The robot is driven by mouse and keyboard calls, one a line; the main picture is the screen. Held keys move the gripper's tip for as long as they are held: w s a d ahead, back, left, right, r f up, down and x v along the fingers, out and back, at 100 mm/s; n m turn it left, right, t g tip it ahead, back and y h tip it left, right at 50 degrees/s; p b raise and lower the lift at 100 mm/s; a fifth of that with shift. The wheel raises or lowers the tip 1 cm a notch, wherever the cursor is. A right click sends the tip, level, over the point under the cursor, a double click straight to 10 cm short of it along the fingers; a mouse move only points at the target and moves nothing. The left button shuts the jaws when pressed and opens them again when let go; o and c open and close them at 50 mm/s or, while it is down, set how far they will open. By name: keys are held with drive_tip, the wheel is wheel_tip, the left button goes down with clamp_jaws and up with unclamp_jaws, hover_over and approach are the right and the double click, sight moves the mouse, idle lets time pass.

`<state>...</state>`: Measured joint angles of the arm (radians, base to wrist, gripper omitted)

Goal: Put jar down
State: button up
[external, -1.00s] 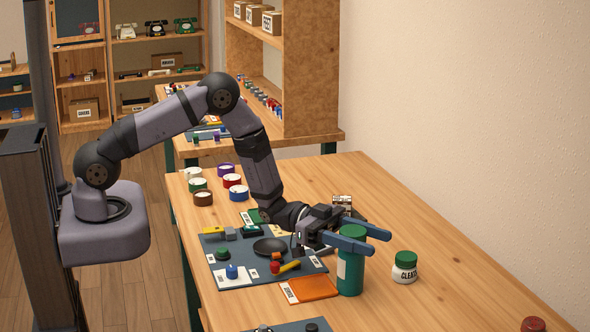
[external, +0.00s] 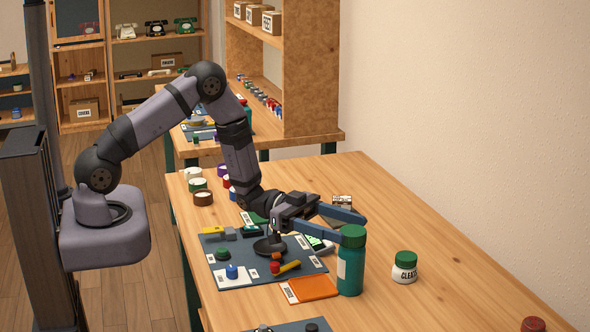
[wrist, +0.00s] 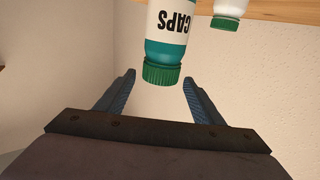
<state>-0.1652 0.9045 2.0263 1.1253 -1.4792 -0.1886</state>
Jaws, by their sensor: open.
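A tall teal jar with a green lid (external: 351,265) stands upright on the wooden table, right of the grey mat. In the wrist view the jar (wrist: 166,45) appears upside down, with a white label reading "CAPS", beyond the fingertips. My gripper (external: 348,226) is open and empty, with its blue fingers spread, behind and left of the jar in the external view. In the wrist view the fingers of my gripper (wrist: 158,82) stand apart with a gap to either side of the lid. A small white jar with a green lid (external: 404,267) stands to the right.
An orange tray (external: 313,287) lies just left of the jar. The grey mat (external: 240,277) holds small parts and tools. The table's right side is mostly clear.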

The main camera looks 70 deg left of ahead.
drive_tip(key=w+a+f+n+y+b, duration=0.1)
drive_tip(key=a+f+n+y, duration=0.2)
drive_tip(key=a+y, duration=0.7)
drive_tip(key=s+a+n+g+y, duration=0.2)
drive_tip(key=s, duration=0.3)
drive_tip(key=s+a+f+n+g+y, duration=0.1)
drive_tip(key=s+a+n+g+y, duration=0.1)
drive_tip(key=s, duration=0.4)
drive_tip(key=s+a+f+n+g+y, duration=0.1)
drive_tip(key=s+a+n+g, duration=0.1)
drive_tip(key=s+a, duration=0.2)
drive_tip(key=shift+s+n+g+y, duration=0.3)
drive_tip(key=shift+s+y, duration=0.1)
drive_tip(key=shift+s, duration=0.5)
drive_tip(key=s+d+n+g+h, duration=0.1)
drive_tip(key=s+d+g, duration=0.2)
drive_tip(key=s, duration=0.8)
drive_tip(key=shift+s+d+r+g, duration=0.25)
drive_tip(key=shift+s+r+g, duration=0.1)
drive_tip(key=shift+r+g, duration=0.1)
